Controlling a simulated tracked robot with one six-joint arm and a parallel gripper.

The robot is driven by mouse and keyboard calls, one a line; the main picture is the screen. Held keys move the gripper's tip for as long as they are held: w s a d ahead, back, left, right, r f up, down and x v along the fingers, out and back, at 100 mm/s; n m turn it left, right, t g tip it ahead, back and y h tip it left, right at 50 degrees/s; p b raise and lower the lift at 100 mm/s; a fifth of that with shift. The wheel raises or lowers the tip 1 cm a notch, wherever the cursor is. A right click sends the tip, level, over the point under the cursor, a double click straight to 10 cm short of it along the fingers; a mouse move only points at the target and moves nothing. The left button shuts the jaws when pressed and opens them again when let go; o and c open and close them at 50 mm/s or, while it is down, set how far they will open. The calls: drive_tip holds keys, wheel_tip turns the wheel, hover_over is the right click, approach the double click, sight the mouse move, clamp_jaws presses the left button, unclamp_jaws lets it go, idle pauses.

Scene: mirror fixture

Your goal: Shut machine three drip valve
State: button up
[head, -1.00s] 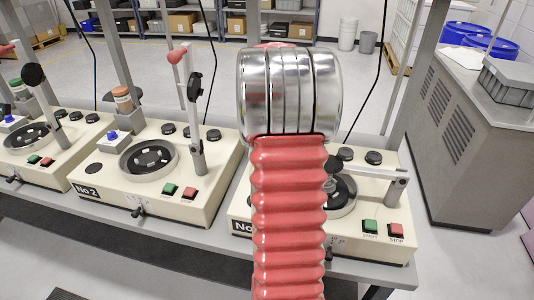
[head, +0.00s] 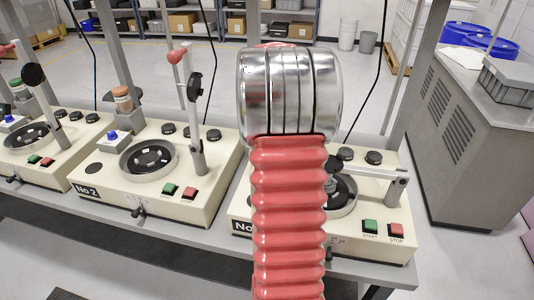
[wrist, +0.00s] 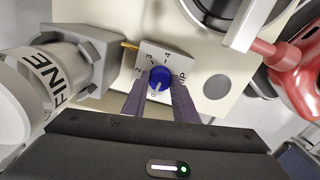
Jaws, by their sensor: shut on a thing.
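The blue drip valve knob (wrist: 160,78) sits on a small pale plate (wrist: 177,60) with a printed number scale, in the wrist view. A light mark on the knob faces down toward my gripper. My gripper (wrist: 160,88) has its two dark fingers on either side of the knob, shut on it. In the head view, the third machine (head: 400,222) stands at the right, partly covered by my red bellows arm. Its knob and my gripper are hidden there.
A grey-white cylinder marked FINE (wrist: 62,72) stands left of the knob. A red part (wrist: 298,80) is at the right. In the head view, machine No 2 (head: 125,200) stands to the left, and a grey cabinet (head: 455,130) stands at the right.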

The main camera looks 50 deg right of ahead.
drive_tip(key=shift+w+r+n, duration=0.1)
drive_tip(key=shift+w+n, duration=0.05)
drive_tip(key=shift+n, duration=0.25)
drive_tip(key=o, duration=1.1)
drive_tip(key=shift+c, duration=0.2)
wheel_tip(320, 180, up, 14)
drive_tip(key=shift+f, duration=0.2)
idle(0.5)
